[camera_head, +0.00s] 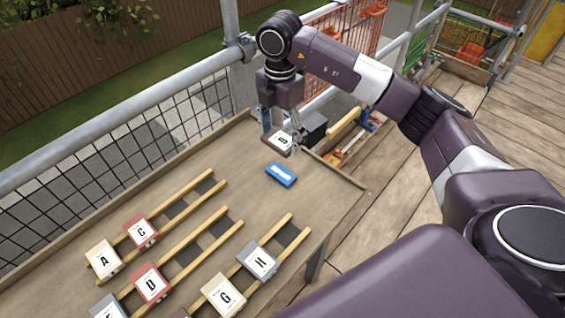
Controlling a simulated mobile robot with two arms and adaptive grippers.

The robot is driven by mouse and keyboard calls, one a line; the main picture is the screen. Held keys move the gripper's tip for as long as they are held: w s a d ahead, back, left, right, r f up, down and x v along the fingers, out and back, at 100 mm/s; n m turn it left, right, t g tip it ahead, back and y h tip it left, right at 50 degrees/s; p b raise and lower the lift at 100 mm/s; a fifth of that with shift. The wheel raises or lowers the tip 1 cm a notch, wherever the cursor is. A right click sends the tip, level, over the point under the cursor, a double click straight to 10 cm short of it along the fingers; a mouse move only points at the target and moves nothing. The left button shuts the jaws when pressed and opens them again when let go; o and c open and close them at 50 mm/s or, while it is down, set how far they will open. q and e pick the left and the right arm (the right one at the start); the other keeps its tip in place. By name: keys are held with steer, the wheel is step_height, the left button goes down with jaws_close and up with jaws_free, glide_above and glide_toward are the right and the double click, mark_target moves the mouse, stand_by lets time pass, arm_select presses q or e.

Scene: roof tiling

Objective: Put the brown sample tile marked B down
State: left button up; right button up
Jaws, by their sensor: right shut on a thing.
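My right gripper (280,133) is shut on a brown sample tile (278,147) with a white label. It holds the tile near the far right end of the wooden table (255,205), beyond the blue object. The letter on the label is too small to read surely. Wooden rail racks on the table hold other sample tiles: A (103,260), C (141,232), D (151,283), G (223,295) and H (258,262). Rail stretches at the far ends of the racks are bare. My left gripper is not in view.
A blue object (281,174) with a white label lies on the table below the held tile. A dark box (314,128) stands beyond the table's end. Scaffold tubes and mesh (130,150) run along the left. The table around the blue object is clear.

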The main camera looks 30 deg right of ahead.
steer(key=p, duration=0.1)
glide_above(281, 173)
step_height(281, 173, down, 8)
steer(key=shift+w+r, duration=0.1)
step_height(281, 173, down, 3)
steer(key=shift+f+p, duration=0.2)
steer(key=shift+p, duration=0.2)
steer(key=shift+f, duration=0.5)
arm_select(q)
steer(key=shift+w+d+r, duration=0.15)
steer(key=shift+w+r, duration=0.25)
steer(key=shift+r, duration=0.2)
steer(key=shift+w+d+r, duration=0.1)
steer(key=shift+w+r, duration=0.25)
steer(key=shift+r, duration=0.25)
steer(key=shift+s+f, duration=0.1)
arm_select(e)
steer(key=shift+f, duration=0.2)
steer(key=o, duration=1.3)
steer(key=shift+c, duration=0.2)
steer(key=shift+r, duration=0.1)
